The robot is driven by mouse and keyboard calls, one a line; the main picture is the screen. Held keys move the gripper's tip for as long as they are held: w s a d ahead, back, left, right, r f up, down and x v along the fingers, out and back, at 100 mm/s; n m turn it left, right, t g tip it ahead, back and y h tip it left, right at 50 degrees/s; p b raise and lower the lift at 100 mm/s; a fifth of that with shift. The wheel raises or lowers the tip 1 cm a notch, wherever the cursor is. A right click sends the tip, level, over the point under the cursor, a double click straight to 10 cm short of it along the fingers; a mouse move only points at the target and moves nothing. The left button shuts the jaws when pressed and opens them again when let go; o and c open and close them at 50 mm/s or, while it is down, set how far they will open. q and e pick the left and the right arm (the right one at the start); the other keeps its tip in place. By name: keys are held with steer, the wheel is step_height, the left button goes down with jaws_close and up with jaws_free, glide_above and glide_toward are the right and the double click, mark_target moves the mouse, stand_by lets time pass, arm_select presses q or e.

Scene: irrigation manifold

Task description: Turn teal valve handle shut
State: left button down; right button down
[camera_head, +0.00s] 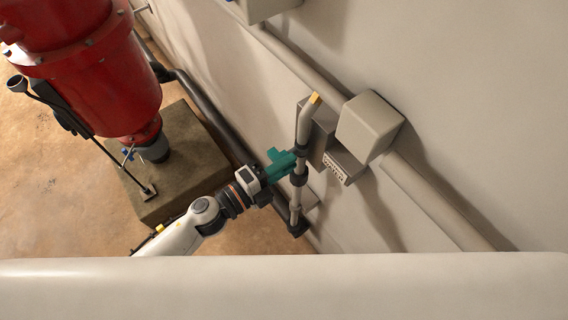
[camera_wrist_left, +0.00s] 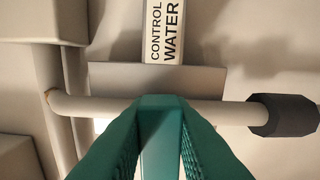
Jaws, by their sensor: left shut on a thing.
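The teal valve handle (camera_wrist_left: 160,102) shows in the left wrist view as a block between my two finger tips, in front of a pale horizontal pipe. My left gripper (camera_head: 278,165) reaches in from the lower left in the head view and is shut on the handle, beside the upright pipe on the wall. Its ribbed fingers look the same teal-green, so handle and fingers are hard to tell apart in the head view. The fingers hide much of the handle, and its exact angle cannot be told. My right gripper is not in view.
The upright pipe (camera_head: 295,195) has dark collars and an orange-tipped upper end. A grey box (camera_head: 369,127) sits on the wall at its right. A red machine (camera_head: 95,60) stands on a concrete block (camera_head: 170,195) at left. A "CONTROL WATER" label (camera_wrist_left: 163,32) shows above the pipe.

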arm_select(q)
steer(key=shift+f+m, duration=0.1)
steer(key=shift+m, duration=0.3)
steer(key=c, duration=1.3)
jaws_free()
steer(key=b+v, duration=0.4)
steer(key=v, duration=0.8)
steer(key=shift+b, duration=0.35)
